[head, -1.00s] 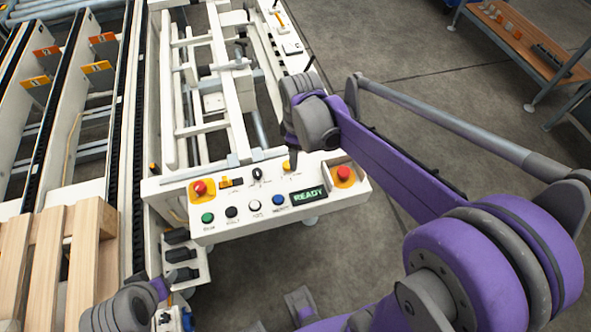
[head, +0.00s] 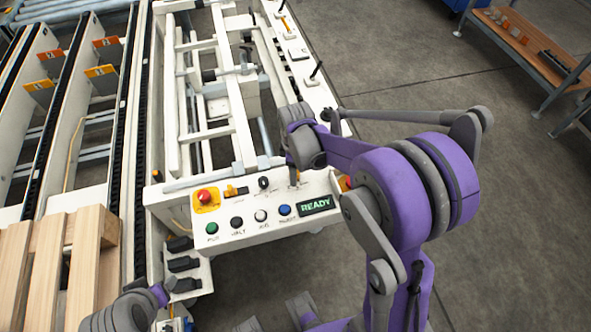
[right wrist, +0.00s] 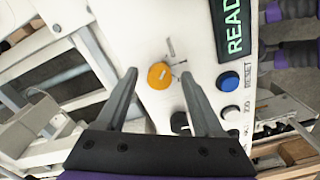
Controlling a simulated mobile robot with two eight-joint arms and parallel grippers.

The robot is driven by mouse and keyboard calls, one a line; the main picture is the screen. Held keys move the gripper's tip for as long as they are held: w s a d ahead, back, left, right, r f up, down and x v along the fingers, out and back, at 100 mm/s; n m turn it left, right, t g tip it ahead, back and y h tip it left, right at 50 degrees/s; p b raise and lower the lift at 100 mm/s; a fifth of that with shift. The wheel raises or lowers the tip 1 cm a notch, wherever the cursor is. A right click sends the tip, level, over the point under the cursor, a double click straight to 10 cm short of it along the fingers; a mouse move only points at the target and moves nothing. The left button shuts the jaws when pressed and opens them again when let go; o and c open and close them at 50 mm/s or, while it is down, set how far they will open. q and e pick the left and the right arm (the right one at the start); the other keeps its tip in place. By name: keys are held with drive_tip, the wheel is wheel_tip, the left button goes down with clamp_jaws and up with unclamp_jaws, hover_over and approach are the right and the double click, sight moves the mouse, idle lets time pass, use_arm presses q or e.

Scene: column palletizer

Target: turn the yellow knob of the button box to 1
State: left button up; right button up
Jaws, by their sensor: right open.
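The button box (head: 240,232) is a white panel with coloured buttons and a lit READY display (head: 317,205). The yellow knob (right wrist: 160,75) shows in the right wrist view as a round orange-yellow cap beside dark markings; I cannot read its setting. My right gripper (right wrist: 159,82) is open, its two fingers pointing at the panel, with the knob between the fingertips in the picture. I cannot tell whether they touch it. In the head view my right wrist hangs over the knob and hides most of it. My left arm shows at the bottom left; its fingers cannot be made out.
A red button (head: 204,195) on a yellow plate and a black knob (head: 264,183) are on the panel. A blue button (right wrist: 229,81) lies right of my right fingers. A wooden pallet (head: 75,255) stands left. Grey floor at right is open, with a bench (head: 530,45) beyond.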

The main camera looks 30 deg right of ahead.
drive_tip(key=shift+f, duration=0.1)
clamp_jaws()
idle(0.3)
drive_tip(key=shift+m, duration=0.3)
drive_tip(key=m+b, duration=0.1)
drive_tip(key=m, duration=0.2)
drive_tip(key=shift+m, duration=0.4)
drive_tip(key=shift+a+m+b, duration=0.1)
drive_tip(key=shift+m+b, duration=0.6)
drive_tip(key=shift+m, duration=1.5)
unclamp_jaws()
